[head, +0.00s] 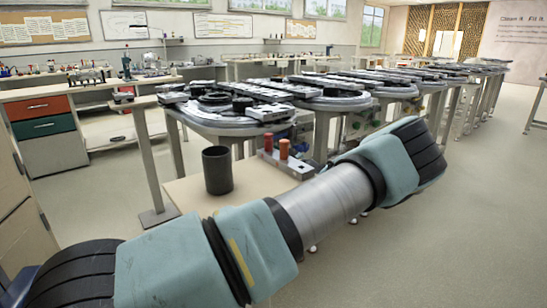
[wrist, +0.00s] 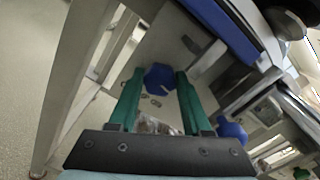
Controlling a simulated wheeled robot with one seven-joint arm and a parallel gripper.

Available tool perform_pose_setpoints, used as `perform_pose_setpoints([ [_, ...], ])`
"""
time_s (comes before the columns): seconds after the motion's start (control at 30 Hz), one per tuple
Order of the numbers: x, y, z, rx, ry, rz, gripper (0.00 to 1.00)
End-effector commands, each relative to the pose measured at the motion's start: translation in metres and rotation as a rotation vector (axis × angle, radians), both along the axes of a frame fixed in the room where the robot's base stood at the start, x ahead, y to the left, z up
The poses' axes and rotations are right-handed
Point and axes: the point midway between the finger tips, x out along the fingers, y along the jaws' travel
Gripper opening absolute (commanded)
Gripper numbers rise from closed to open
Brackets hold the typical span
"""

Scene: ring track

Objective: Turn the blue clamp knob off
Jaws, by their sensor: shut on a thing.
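The blue clamp knob (wrist: 160,77) shows in the wrist view as a faceted blue knob against a pale panel. My gripper (wrist: 159,74) has its two green fingers on either side of the knob, shut on it at the fingertips. The fingers cover the knob's sides, so its exact turn position is hard to tell. In the head view my arm crosses the foreground, and neither my gripper nor the held knob can be made out.
A second rounded blue knob (wrist: 232,131) sits to the right in the wrist view. A table leg (wrist: 75,85) stands close on the left. In the head view, ring-track tables (head: 222,117) run into the distance, and a black cup (head: 217,171) stands on a low bench.

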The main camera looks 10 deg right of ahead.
Motion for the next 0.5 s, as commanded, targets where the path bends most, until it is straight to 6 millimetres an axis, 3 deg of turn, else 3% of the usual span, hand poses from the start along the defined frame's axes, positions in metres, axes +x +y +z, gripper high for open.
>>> perform_pose_setpoints([
  [0.43,-0.0004,-0.0005,-0.0011,-0.008,-0.002,-0.001,0.00],
  [0.47,-0.0004,-0.0005,-0.0011,-0.008,-0.002,-0.001,0.51],
  [0.5,-0.0004,-0.0005,-0.0011,-0.008,-0.002,-0.001,0.55],
])
